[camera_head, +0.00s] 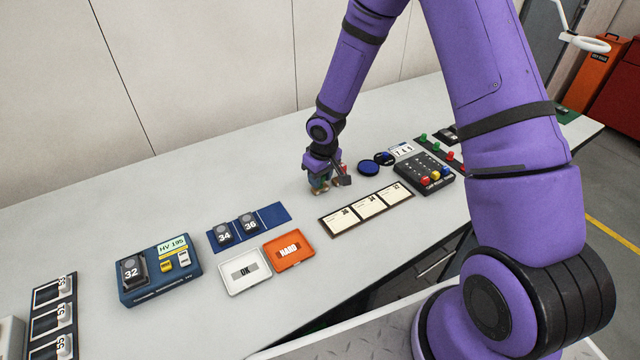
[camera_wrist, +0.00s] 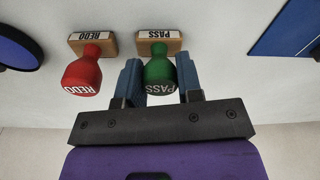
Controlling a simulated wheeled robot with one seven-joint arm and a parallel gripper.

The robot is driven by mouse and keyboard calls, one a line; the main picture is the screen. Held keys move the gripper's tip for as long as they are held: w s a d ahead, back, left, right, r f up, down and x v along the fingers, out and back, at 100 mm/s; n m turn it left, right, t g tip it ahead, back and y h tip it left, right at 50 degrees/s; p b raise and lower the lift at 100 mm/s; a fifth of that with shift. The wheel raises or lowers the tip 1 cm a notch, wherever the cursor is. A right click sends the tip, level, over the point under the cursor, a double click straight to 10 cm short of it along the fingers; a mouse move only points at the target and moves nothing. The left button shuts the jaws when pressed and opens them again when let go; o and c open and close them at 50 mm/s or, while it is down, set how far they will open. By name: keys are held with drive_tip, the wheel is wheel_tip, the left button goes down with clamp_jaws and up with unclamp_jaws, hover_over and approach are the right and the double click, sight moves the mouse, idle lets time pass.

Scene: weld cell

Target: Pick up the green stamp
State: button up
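The green stamp (camera_wrist: 160,66) has a round knob marked PASS and a wooden base. In the wrist view it is between the two fingers of my gripper (camera_wrist: 160,78), one finger against each side of the knob. My gripper looks shut on it, with no clear gap showing. The base appears level with its neighbour's, so the stamp seems to stand on the table. In the head view my gripper (camera_head: 325,178) is low over the table and hides most of the stamp. The red stamp (camera_wrist: 84,72), marked REDO, stands just left of the green one in the wrist view.
Dark blue ink pads (camera_head: 368,167) lie right of my gripper, near a black button box (camera_head: 424,174). A card strip (camera_head: 367,208) lies in front. The table behind is clear.

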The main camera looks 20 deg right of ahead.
drive_tip(key=c, duration=0.3)
drive_tip(key=shift+r, duration=0.1)
drive_tip(key=shift+r, duration=0.8)
wheel_tip(320, 180, up, 2)
drive_tip(key=s+a+r, duration=0.1)
drive_tip(key=s+a, duration=0.2)
drive_tip(key=s, duration=1.2)
drive_tip(key=shift+s, duration=0.35)
drive_tip(key=shift+r, duration=0.1)
drive_tip(key=o, duration=0.4)
drive_tip(key=shift+c, duration=1.1)
